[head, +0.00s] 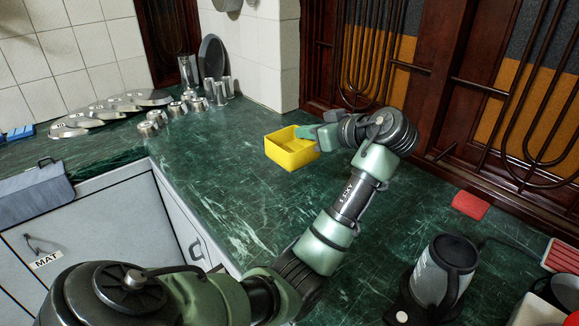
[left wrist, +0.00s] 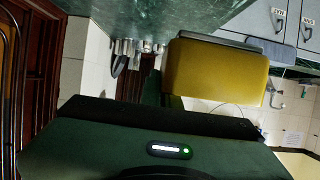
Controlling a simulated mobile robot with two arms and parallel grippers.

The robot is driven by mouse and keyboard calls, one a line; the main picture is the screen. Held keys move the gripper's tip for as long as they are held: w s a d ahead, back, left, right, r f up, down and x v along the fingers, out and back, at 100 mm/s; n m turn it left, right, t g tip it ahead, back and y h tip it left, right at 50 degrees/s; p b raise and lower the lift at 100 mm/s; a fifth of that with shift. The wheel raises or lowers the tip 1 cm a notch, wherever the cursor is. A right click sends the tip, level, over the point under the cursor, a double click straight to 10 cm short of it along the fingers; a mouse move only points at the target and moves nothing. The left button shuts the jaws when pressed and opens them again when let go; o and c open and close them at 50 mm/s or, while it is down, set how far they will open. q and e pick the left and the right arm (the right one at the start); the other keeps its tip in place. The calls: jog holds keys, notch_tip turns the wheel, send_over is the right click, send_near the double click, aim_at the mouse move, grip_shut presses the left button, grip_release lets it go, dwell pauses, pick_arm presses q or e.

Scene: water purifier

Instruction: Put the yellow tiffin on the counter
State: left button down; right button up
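The yellow tiffin (head: 289,153) is an open, box-shaped container over the green counter (head: 212,160) in the head view. I cannot tell whether it rests on the counter or is just above it. My left gripper (head: 308,132) reaches its back right rim from the right, overlapping the rim. In the left wrist view the tiffin (left wrist: 215,75) shows large, right of a dark green finger (left wrist: 172,82). The far finger and any grip on the tiffin's wall are hidden. My right gripper is not in view.
Several steel cups (head: 178,107) and lids (head: 112,106) stand at the back left. A kettle (head: 443,275) stands at front right, with a red block (head: 470,205) behind it. A dark wood grille window (head: 470,90) borders the right. Counter left and front of the tiffin is clear.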

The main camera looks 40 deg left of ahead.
pick_arm(q)
jog(key=f, duration=1.3)
jog(key=f+p, duration=0.1)
jog(key=f, duration=0.5)
jog(key=shift+s+f, duration=0.15)
jog(key=shift+s, duration=0.1)
jog(key=shift+f, duration=0.1)
jog(key=shift+f, duration=0.1)
jog(key=shift+f, duration=0.15)
jog(key=c, duration=1.7)
grip_release()
